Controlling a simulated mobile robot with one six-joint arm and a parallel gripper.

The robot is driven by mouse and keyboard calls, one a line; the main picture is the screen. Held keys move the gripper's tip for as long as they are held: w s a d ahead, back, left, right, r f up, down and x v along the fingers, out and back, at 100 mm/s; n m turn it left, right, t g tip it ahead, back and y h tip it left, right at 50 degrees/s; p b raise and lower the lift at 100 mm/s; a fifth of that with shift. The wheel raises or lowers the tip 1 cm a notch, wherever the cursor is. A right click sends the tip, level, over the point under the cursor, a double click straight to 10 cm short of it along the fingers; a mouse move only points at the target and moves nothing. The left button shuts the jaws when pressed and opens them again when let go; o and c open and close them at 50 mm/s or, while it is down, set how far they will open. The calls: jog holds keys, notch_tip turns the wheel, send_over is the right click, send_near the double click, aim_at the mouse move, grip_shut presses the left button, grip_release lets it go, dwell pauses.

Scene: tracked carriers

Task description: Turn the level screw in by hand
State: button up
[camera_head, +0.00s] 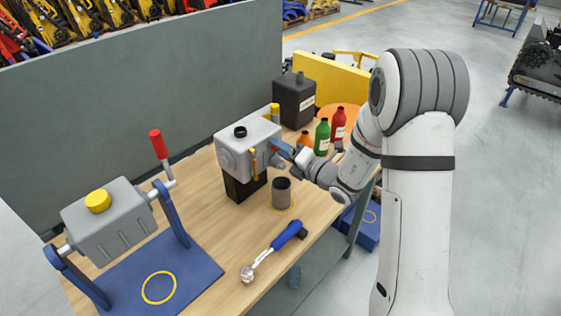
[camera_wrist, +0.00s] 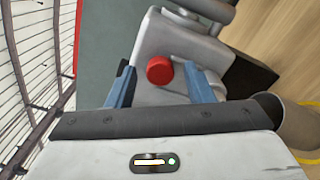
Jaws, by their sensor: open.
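The level screw appears to be a red round head (camera_wrist: 160,70) on the end face of a grey gear housing (camera_wrist: 172,38) in the wrist view. It stands between my two blue fingers, which are apart on either side of it; I cannot tell whether either touches it. In the head view the grey housing (camera_head: 236,152) sits on a black block (camera_head: 240,187) on the bench. My gripper (camera_head: 281,150) is open at the right end of the housing, and the red screw cannot be made out there.
A grey cup (camera_head: 281,193) stands just below my gripper, and a blue-handled ratchet (camera_head: 275,248) lies in front. Green (camera_head: 322,137) and red (camera_head: 338,124) bottles and a black canister (camera_head: 294,100) stand behind. A second housing (camera_head: 108,220) hangs in a blue stand at left.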

jog(key=shift+f+n+b, duration=0.4)
jog(key=shift+n+b, duration=0.2)
jog(key=shift+n, duration=0.3)
jog(key=shift+r+n+b, duration=0.3)
jog(key=shift+n+b, duration=0.05)
jog(key=shift+n, duration=0.25)
jog(key=n+b, duration=0.2)
jog(key=b, duration=0.1)
jog(key=shift+f, duration=0.4)
jog(key=n+b, duration=0.3)
jog(key=b, duration=0.1)
jog(key=n+b, duration=0.3)
jog(key=b, duration=0.2)
jog(key=shift+r+n, duration=0.1)
jog(key=shift+n, duration=0.3)
jog(key=shift+r+n+b, duration=0.15)
jog(key=shift+n+b, duration=0.15)
jog(key=shift+b, duration=0.05)
jog(key=shift+r, duration=0.25)
